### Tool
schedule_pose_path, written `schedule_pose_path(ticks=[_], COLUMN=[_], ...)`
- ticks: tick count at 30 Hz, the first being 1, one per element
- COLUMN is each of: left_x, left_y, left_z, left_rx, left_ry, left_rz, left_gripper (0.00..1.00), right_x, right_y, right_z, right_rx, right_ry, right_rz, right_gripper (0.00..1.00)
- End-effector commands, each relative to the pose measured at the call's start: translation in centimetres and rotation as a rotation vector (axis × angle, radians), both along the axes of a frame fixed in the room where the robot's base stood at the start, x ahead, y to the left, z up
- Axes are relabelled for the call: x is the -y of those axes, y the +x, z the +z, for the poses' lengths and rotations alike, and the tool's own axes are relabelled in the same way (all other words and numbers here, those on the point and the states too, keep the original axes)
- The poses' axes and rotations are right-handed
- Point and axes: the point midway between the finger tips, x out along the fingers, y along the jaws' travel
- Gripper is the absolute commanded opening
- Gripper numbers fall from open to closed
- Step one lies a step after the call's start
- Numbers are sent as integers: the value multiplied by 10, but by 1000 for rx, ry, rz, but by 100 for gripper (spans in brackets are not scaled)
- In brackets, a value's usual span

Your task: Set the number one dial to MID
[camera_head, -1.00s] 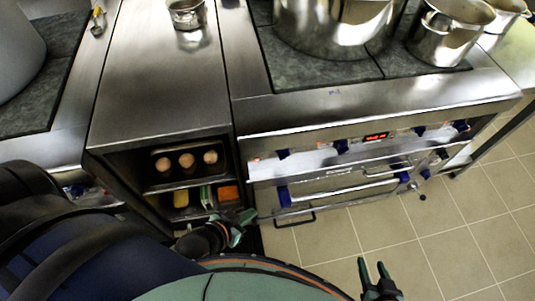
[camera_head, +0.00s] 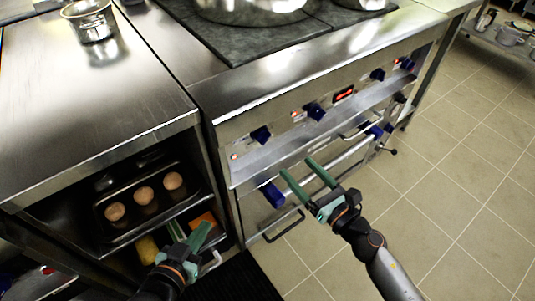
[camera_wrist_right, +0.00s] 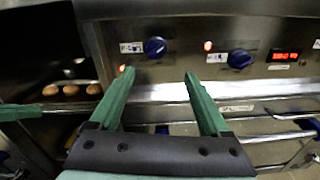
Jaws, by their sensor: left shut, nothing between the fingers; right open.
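The stove's front panel carries a row of blue dials. The leftmost dial (camera_head: 261,134) and the one right of it (camera_head: 315,111) also show in the right wrist view, the first as a left dial (camera_wrist_right: 155,47) and the second as a right dial (camera_wrist_right: 239,58). Their small labels are too blurred to read, so I cannot tell the settings. My right gripper (camera_head: 298,166) is open and empty in front of and below these dials, apart from them. In its wrist view the left dial lies between and beyond the fingers. My left gripper (camera_head: 190,231) is shut and empty, low before the shelf unit.
A red display (camera_head: 343,94) sits between dials. A rail and handle (camera_head: 285,226) project below the panel. Pots (camera_head: 90,20) stand on top. Tiled floor (camera_head: 450,190) is clear at right.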

Motion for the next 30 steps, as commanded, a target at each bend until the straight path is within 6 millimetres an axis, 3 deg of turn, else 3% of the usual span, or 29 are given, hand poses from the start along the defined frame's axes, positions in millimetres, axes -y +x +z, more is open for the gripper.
schedule_pose_path(ticks=[7, 14, 22, 30], left_x=[1, 1, 1, 1], left_y=[-3, -11, -2, 6], left_z=[-8, -22, -9, 7], left_rx=[-20, -85, -16, 54], left_ry=[-1, 0, -1, -1], left_rz=[-1, 1, -2, -4], left_gripper=[0, 0, 0, 0], right_x=[-13, -39, -68, -79], right_y=[13, 49, 88, 103], right_z=[-3, -2, -4, -4], right_rx=[81, 79, 77, 76], right_ry=[-115, -111, -109, -109], right_rz=[32, 30, 30, 30], right_gripper=[80, 80, 80, 80])
